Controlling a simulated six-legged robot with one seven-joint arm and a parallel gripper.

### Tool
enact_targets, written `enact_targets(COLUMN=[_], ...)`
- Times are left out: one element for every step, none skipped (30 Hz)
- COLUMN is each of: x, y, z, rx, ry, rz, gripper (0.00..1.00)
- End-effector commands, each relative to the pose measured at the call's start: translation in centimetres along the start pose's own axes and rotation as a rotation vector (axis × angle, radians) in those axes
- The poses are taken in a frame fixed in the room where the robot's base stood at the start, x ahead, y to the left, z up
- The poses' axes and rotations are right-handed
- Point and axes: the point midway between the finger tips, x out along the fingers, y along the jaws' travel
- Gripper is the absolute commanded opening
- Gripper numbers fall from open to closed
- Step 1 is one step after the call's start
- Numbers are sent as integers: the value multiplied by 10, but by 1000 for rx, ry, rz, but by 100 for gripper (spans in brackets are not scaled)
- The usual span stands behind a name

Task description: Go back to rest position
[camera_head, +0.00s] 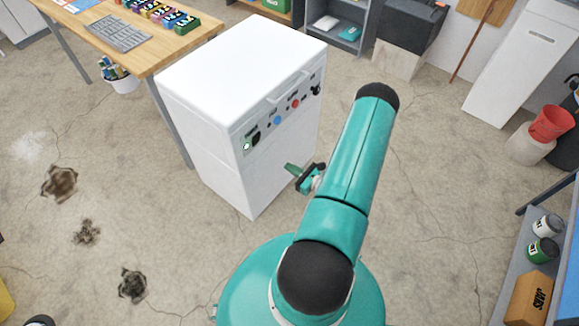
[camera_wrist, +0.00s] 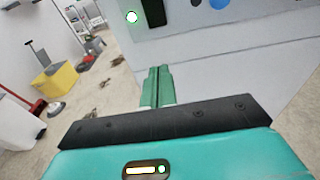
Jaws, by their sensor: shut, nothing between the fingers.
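My gripper (camera_head: 292,170) shows in the head view just right of the white cabinet's front, beside my teal arm. In the wrist view its two green fingers (camera_wrist: 158,86) are together with nothing between them. The white cabinet (camera_head: 230,78) stands in the middle of the head view, with a control panel of knobs and buttons along its upper front. In the wrist view the cabinet's panel face (camera_wrist: 215,55) fills the upper right, beyond the fingertips. I cannot tell the exact gap between the fingertips and the cabinet.
A shelf (camera_head: 510,275) with cans is at the right. Dark floor patches (camera_head: 132,285) lie at left. A yellow bucket (camera_wrist: 57,80) shows in the wrist view.

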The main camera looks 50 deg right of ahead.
Motion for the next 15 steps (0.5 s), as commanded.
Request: enact_targets(x=[0, 0, 0, -1, -1, -1, -1, -1, -1, -1, -1, -1, 0, 1, 4], y=[0, 0, 0, 0, 0, 1, 1, 1, 1, 1, 1, 1, 1, 1, 2], z=[0, 0, 0, 0, 0, 0, 0, 0, 0, 0, 0, 0, 2, 4, 9], rx=[0, 0, 0, 0, 0, 0, 0, 0, 0, 0, 0, -1, -3, -8, -18], ry=[0, 0, 0, 0, 0, 0, 0, 0, 0, 0, 0, 0, 0, 0, -1], rz=[-1, -1, -1, -1, -1, -1, -1, -1, -1, -1, -1, 0, 4, 11, 28], gripper=[0, 0, 0, 0, 0, 0, 0, 0, 0, 0, 0, 0, 0, 0, 0])
